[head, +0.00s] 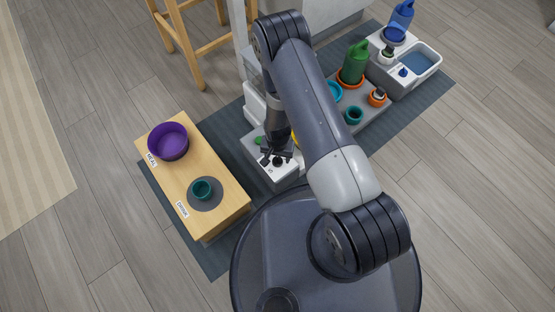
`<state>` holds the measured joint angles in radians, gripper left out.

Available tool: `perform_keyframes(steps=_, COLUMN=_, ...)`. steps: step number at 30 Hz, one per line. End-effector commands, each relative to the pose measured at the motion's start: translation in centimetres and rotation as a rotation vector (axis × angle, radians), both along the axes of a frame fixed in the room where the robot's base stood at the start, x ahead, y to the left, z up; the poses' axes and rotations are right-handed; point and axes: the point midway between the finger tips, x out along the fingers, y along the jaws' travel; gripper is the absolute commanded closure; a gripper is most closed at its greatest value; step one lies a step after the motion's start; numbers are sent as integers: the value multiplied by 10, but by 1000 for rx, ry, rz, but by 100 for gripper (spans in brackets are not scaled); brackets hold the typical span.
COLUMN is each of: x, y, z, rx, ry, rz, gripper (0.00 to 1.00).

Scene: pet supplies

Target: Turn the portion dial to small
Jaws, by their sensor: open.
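The portion dial (277,161) is a small dark knob on the top of a white dispenser base (283,177). A tiny mark sits on the white surface by the dial, too small to read, and I cannot tell the dial's setting. My gripper (276,157) points down right over the dial. Its jaws are open, with the fingers around or just above the knob; I cannot tell whether they touch it. A green spot (259,140) shows on the dispenser, left of my gripper. My arm hides part of the dispenser.
A wooden stand on the left holds a purple bowl (170,140) and a teal cup (202,189) on a grey disc. A white sink unit (425,65) stands beyond.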

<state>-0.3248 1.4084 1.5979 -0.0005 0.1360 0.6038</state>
Motion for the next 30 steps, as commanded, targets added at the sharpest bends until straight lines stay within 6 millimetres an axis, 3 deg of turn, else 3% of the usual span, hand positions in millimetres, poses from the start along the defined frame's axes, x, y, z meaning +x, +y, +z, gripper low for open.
perform_keyframes(steps=1, x=-1, y=0, z=-10, rx=-1, ry=1, rz=0, gripper=42)
perform_keyframes(steps=6, x=0, y=0, z=-20, rx=0, ry=-1, rz=0, gripper=42)
perform_keyframes(steps=15, x=0, y=0, z=-21, rx=1, ry=-1, rz=0, gripper=42)
perform_keyframes(steps=30, x=0, y=0, z=-21, rx=0, ry=-1, rz=0, gripper=83)
